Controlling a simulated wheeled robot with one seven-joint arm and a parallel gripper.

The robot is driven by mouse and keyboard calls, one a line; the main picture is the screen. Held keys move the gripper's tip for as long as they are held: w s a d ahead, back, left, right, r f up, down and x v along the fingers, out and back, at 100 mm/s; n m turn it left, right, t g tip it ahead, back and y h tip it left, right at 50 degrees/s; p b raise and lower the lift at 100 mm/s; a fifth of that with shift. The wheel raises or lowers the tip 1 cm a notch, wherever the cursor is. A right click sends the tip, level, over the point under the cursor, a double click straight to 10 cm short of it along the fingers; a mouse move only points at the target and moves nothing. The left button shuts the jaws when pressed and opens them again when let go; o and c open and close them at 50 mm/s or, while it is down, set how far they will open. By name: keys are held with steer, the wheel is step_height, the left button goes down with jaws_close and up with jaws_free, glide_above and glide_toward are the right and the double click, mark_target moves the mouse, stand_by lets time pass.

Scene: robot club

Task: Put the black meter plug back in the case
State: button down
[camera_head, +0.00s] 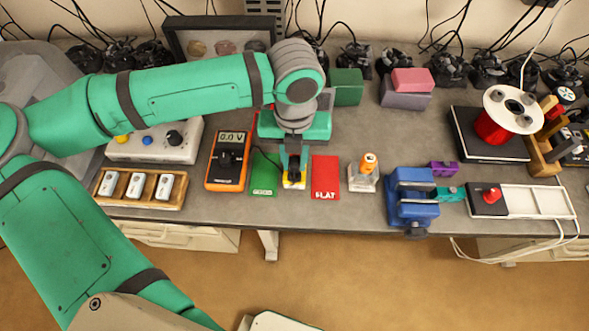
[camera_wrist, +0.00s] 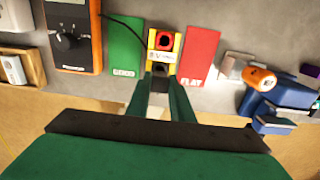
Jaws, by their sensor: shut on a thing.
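My gripper (camera_head: 293,163) points down over the bench between the green card and the red card. It is shut on the black meter plug (camera_wrist: 160,70), at the near end of a small yellow block (camera_wrist: 165,53) with a red socket. I cannot tell whether the plug sits in the block or just above it. A black lead runs from the plug's area to the orange meter (camera_head: 228,158), which reads 0.0 V.
The green card (camera_head: 264,175) and red "FLAT" card (camera_head: 325,178) flank the block. A battery in a stand (camera_head: 364,172), a blue vise (camera_head: 411,197) and a purple block (camera_head: 443,168) stand to the right. A wooden switch tray (camera_head: 139,187) is left. Bare bench lies behind the battery.

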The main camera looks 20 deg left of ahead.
steer(key=shift+r, duration=1.2)
steer(key=c, duration=2.4)
jaws_free()
steer(key=shift+c, duration=0.7)
steer(key=shift+a, duration=0.1)
